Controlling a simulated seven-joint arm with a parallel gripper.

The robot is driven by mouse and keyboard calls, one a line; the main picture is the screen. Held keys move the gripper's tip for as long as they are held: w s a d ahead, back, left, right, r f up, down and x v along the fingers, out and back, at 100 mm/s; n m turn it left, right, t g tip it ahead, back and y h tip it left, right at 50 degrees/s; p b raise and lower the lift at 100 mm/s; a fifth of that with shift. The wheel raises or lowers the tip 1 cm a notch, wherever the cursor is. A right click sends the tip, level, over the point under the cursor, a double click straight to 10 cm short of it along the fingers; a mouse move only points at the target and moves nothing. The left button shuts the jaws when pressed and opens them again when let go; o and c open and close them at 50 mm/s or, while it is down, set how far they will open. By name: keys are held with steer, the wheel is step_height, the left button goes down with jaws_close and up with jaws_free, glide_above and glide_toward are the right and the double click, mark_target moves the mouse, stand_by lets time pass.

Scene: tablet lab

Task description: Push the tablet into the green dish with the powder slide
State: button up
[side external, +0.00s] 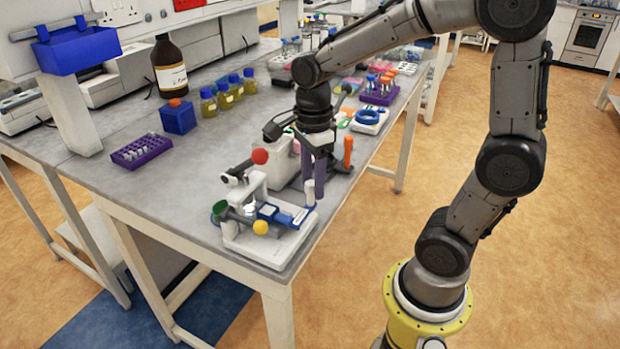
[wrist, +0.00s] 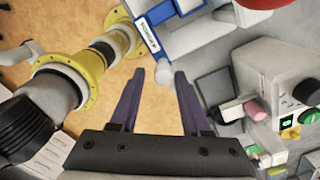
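The tablet press has a white base (side external: 290,243). The blue powder slide (side external: 285,215) lies across it, with a white label and a pale upright peg (side external: 309,192) at its right end. The green dish (side external: 219,208) is at the press's left end. A small white spot near the slide's left end may be the tablet; I cannot tell. My gripper (side external: 314,188) is open, pointing down close to the peg. In the wrist view, the peg (wrist: 165,73) appears between the fingertips, nearer the right one; contact is unclear. The slide (wrist: 152,42) extends upward there.
A red ball knob (side external: 260,156) and a yellow ball knob (side external: 260,228) stick out from the press. A white machine (side external: 282,165) stands behind it. An orange-capped tube (side external: 348,152) is right of my gripper. A purple rack (side external: 141,150) and several bottles stand farther left.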

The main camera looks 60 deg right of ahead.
steer(key=shift+o, duration=0.5)
steer(key=shift+r, duration=0.15)
step_height(320, 180, up, 14)
steer(key=shift+f, duration=0.25)
steer(key=s+a+f+n+t, duration=0.2)
steer(key=s+n, duration=0.3)
steer(key=n, duration=0.7)
steer(key=s+a+f+n+t, duration=0.1)
steer(key=s+f+n+t, duration=0.2)
steer(key=n, duration=0.9)
steer(key=shift+s+a+f+n+t, duration=0.3)
steer(key=shift+s+a+f+n, duration=0.1)
steer(key=shift+s+f, duration=0.85)
